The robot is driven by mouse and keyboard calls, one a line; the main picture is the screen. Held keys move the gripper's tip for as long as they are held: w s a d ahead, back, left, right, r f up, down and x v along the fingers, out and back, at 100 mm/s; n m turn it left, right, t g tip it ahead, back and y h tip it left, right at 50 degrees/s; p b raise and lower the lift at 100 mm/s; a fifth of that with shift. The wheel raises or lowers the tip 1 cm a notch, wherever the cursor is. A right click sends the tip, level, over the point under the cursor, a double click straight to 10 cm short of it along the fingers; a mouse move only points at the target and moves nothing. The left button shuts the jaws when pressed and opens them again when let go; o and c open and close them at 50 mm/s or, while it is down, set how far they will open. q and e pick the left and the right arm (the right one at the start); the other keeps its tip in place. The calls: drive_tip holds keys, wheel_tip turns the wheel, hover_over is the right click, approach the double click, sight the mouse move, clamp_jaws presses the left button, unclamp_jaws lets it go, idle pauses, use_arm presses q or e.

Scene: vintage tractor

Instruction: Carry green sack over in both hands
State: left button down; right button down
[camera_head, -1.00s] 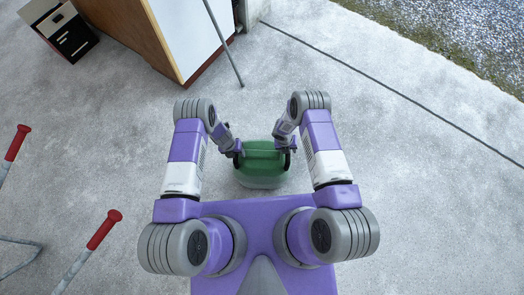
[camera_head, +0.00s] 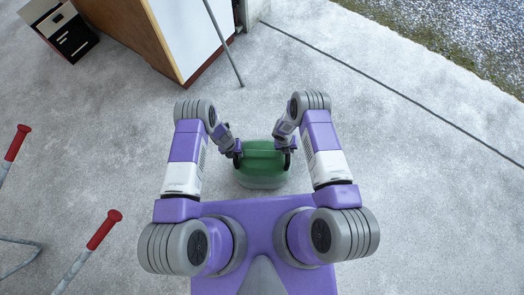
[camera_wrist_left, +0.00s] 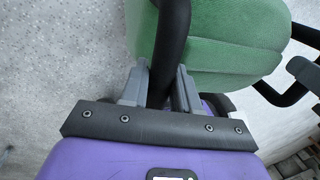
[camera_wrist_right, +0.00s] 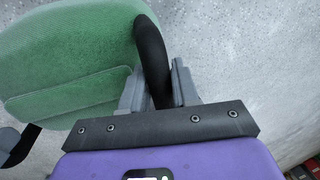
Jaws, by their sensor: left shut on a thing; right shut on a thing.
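The green sack (camera_head: 263,160) is between my two arms in front of my body in the head view. It has a black handle on each side. My left gripper (camera_head: 237,152) is shut on the sack's left handle; the left wrist view shows the black handle (camera_wrist_left: 168,50) between its fingers, beside the green fabric (camera_wrist_left: 225,40). My right gripper (camera_head: 288,150) is shut on the other handle; the right wrist view shows that handle (camera_wrist_right: 152,55) between its fingers, with the green fabric (camera_wrist_right: 70,60) to its left. The sack's underside is hidden.
A white and brown cabinet (camera_head: 185,35) stands at the back, with a thin grey pole (camera_head: 224,45) by it. A black box (camera_head: 62,32) is at the back left. Red-gripped handles (camera_head: 104,230) stand at the left. The concrete floor (camera_head: 410,180) to the right is clear.

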use_arm(q)
drive_tip(key=shift+w+r, duration=0.1)
drive_tip(key=shift+r, duration=0.05)
use_arm(e)
drive_tip(key=shift+r, duration=0.15)
